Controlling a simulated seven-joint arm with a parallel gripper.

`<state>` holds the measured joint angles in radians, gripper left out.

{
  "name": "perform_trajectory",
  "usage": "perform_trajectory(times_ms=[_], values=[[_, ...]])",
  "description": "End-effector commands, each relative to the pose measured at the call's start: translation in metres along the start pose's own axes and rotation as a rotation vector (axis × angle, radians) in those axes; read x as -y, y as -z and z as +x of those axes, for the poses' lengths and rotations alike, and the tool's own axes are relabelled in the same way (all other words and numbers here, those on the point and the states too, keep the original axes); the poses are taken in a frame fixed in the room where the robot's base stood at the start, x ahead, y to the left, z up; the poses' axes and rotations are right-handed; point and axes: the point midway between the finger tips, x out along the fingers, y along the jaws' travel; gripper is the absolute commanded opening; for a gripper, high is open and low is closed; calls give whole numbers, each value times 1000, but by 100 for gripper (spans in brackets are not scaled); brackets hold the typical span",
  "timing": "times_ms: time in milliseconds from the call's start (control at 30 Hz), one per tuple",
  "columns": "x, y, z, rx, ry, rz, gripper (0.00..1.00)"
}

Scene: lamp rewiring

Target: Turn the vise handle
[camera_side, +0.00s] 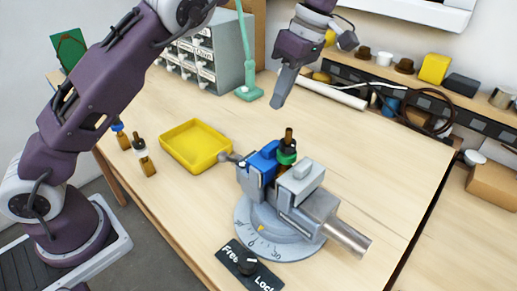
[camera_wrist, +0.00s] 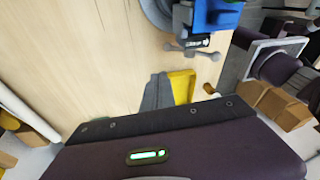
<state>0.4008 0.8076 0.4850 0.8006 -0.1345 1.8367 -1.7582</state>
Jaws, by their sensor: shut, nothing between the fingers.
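The grey vise (camera_side: 284,222) stands on the bench on a round dial base and shows at the top of the wrist view (camera_wrist: 165,10). Its blue jaw (camera_side: 262,164) and grey jaw stand on either side of a dark part with a green ring (camera_side: 287,157). The vise handle (camera_side: 233,158) is a grey bar with rounded ends on the blue-jaw side, near the yellow tray; the wrist view shows it more fully (camera_wrist: 190,48). My gripper (camera_side: 279,103) is shut and empty, pointing down above and behind the vise, clear of the handle. Its fingers also show in the wrist view (camera_wrist: 157,88).
A yellow tray (camera_side: 224,147) lies just left of the handle. A black Free/Lock plate (camera_side: 231,254) with a knob sits before the vise. Small dark-and-amber parts (camera_side: 147,168) stand at the left edge. A drawer cabinet (camera_side: 201,62) and green stand (camera_side: 249,93) are behind; the bench right of the vise is clear.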

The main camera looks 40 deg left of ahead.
Motion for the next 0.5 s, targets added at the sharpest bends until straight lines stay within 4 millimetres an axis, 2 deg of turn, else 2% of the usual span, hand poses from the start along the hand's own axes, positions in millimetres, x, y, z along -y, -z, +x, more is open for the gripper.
perform_trajectory(times_ms=[167, 500], values=[[-1, 0, 12, 1, 13, 23, 0], [0, 0, 85, -1, 11, 22, 0]])
